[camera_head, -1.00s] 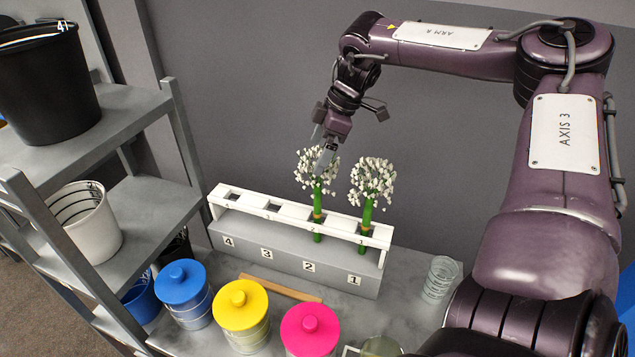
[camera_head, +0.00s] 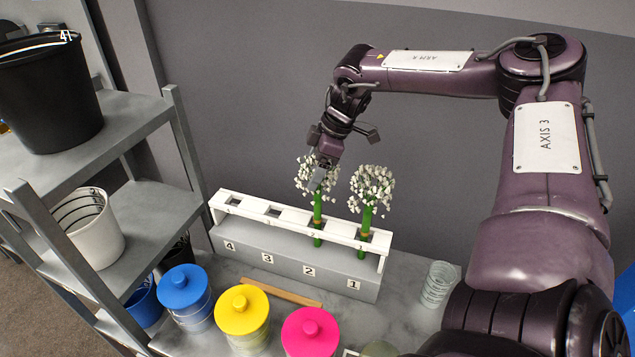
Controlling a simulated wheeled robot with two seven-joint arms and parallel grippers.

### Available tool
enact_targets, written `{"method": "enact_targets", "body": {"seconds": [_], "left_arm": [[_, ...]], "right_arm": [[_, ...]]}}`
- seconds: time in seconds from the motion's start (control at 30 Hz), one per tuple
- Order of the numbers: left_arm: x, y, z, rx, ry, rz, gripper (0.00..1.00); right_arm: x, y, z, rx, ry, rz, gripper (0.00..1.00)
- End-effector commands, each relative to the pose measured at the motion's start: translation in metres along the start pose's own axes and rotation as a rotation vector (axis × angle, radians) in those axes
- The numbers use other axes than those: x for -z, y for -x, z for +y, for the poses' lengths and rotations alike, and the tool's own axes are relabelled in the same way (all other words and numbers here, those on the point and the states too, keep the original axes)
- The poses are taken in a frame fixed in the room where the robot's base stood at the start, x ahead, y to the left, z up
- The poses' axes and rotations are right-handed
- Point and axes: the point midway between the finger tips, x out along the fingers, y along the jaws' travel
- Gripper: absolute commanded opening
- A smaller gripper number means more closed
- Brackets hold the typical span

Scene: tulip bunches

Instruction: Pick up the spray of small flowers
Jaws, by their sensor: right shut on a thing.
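Two sprays of small white flowers on green stems stand upright in the white rack (camera_head: 287,222). The left spray (camera_head: 304,178) is in the slot marked 2 and the right spray (camera_head: 372,188) is in the slot marked 1. My right gripper (camera_head: 318,180) points down into the left spray's flower head and is shut on it. Its fingers hide part of the blooms. The lower stem still passes down through the rack. My left gripper is not in view.
Slots 3 and 4 of the rack are empty. Lidded blue (camera_head: 184,290), yellow (camera_head: 243,315) and pink (camera_head: 310,332) jars stand in front, with a wooden stick (camera_head: 280,291) behind them. A clear glass (camera_head: 438,282) stands at right. A grey shelf (camera_head: 150,215) with buckets is at left.

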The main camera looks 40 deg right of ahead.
Motion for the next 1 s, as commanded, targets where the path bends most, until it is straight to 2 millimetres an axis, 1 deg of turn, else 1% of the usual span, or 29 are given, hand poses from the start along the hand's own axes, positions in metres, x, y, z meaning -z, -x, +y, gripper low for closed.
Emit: {"method": "enact_targets", "body": {"seconds": [0.03, 0.1, 0.37, 0.47, 0.57, 0.67, 0.77, 1.0], "left_arm": [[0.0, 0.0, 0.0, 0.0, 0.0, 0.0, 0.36], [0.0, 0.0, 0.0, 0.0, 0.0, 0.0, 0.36], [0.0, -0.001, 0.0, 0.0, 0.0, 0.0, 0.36], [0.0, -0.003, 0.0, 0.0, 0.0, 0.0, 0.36], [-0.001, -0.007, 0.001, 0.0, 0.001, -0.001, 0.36], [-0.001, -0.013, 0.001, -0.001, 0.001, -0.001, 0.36], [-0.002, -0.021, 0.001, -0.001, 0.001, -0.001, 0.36], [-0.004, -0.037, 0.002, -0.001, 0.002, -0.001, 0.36]], "right_arm": [[0.0, 0.0, 0.0, 0.0, 0.0, 0.0, 0.44], [0.0, 0.0, 0.0, 0.0, 0.0, 0.0, 0.38], [0.001, 0.001, 0.0, -0.001, 0.001, 0.001, 0.38], [0.003, 0.005, 0.001, -0.002, 0.002, 0.002, 0.38], [0.006, 0.013, 0.001, -0.003, 0.002, 0.002, 0.38], [0.012, 0.027, 0.001, -0.005, 0.003, 0.004, 0.38], [0.021, 0.046, 0.002, -0.007, 0.005, 0.004, 0.38], [0.044, 0.103, 0.001, -0.009, 0.003, 0.0, 0.38]]}}
